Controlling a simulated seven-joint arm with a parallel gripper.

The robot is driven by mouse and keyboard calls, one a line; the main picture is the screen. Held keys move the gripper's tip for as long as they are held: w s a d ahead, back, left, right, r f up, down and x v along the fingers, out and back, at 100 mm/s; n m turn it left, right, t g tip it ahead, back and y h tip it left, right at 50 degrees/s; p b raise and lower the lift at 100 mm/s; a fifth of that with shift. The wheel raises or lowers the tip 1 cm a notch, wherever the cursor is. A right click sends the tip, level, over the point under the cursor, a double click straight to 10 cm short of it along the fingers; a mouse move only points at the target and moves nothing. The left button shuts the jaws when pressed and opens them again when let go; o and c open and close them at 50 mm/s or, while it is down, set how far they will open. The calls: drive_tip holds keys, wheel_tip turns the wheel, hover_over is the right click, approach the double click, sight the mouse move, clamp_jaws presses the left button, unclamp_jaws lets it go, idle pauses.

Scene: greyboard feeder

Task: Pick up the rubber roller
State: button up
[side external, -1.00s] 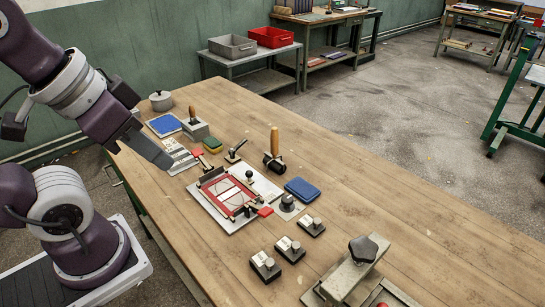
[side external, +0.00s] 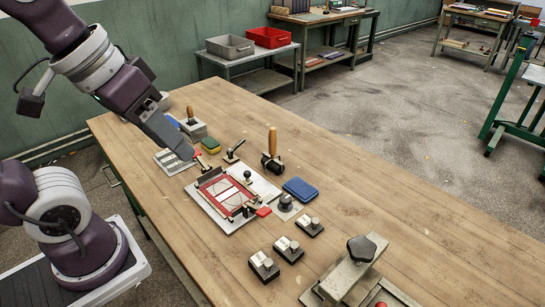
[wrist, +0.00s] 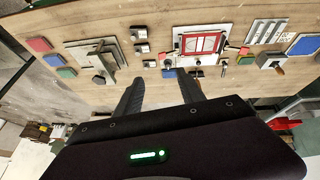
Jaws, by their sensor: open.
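The rubber roller (side external: 273,146), with an upright wooden handle and a dark roller, stands on the wooden table behind the red-framed plate (side external: 204,202). In the wrist view the roller (wrist: 197,73) is small and partly unclear, just right of the right finger. My gripper (side external: 187,153) is above the table, left of the roller and apart from it. The two fingers (wrist: 160,73) are spread in the wrist view with nothing held between them.
A blue pad (side external: 301,189) lies right of the roller, and a black lever (side external: 235,150) stands left of it. Several small metal blocks (side external: 288,249) and a large clamp (side external: 352,266) are nearer the front. The table (side external: 400,200) is clear to the right.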

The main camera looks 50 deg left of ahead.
drive_tip(key=w+a+r+n+g+h, duration=0.1)
drive_tip(key=w+a+r+n+g, duration=0.15)
drive_tip(key=w+n, duration=0.65)
drive_tip(key=n+g+y, duration=0.1)
drive_tip(key=n+g, duration=0.1)
drive_tip(key=n, duration=0.4)
hover_over(273, 147)
wheel_tip(273, 147, down, 19)
drive_tip(key=shift+n+g+y, duration=0.3)
drive_tip(key=shift+n+g, duration=0.05)
drive_tip(key=shift+n, duration=0.45)
drive_tip(key=f, duration=0.6)
drive_tip(key=a+f, duration=0.1)
drive_tip(key=f, duration=0.2)
drive_tip(key=shift+w+f, duration=0.35)
drive_tip(key=shift+f, duration=0.4)
clamp_jaws()
